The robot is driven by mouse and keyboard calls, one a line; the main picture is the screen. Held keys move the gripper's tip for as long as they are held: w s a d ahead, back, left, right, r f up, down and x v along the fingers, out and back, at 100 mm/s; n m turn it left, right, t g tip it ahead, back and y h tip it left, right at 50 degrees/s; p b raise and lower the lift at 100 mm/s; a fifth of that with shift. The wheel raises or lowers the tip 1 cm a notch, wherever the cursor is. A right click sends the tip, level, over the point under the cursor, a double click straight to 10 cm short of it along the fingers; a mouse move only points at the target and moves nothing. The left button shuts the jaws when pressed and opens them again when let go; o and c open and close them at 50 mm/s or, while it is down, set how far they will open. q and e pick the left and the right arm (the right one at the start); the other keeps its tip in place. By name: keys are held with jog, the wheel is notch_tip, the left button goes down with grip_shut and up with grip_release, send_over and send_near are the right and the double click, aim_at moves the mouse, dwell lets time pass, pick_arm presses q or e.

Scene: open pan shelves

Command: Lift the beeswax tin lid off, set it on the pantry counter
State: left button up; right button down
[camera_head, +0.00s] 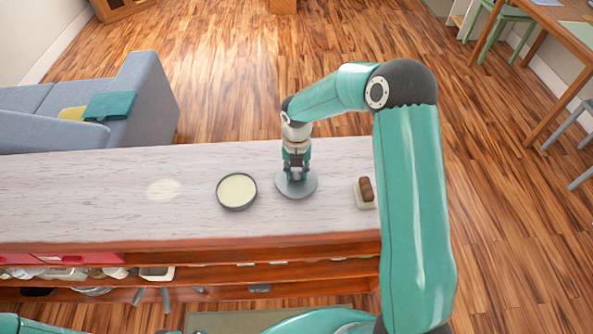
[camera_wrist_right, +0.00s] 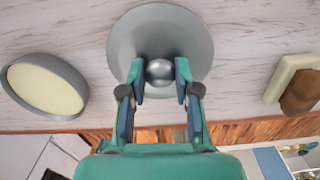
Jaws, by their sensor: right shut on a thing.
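The beeswax tin (camera_head: 237,191) stands open on the pantry counter (camera_head: 110,205), its pale yellow wax showing inside a dark grey rim. It also shows at the left of the right wrist view (camera_wrist_right: 48,86). The grey round lid (camera_head: 296,184) is to the right of the tin, at the counter surface; I cannot tell whether it touches. My right gripper (camera_head: 296,172) is above the lid, shut on its round knob, which shows between the fingertips in the right wrist view (camera_wrist_right: 160,72). My left gripper is not in view; only part of my left arm shows at the bottom left.
A brown block on a pale dish (camera_head: 365,193) stands right of the lid. Open shelves (camera_head: 200,273) with pans lie below the front edge. The counter's left part is clear.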

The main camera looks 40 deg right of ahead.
jog(key=shift+f+b, duration=0.3)
jog(key=shift+f, duration=0.2)
dwell(0.3)
jog(key=c, duration=0.7)
grip_release()
jog(key=shift+c, duration=0.2)
jog(key=shift+r, duration=0.15)
jog(key=shift+r+p, duration=3.2)
jog(key=shift+r, duration=0.7)
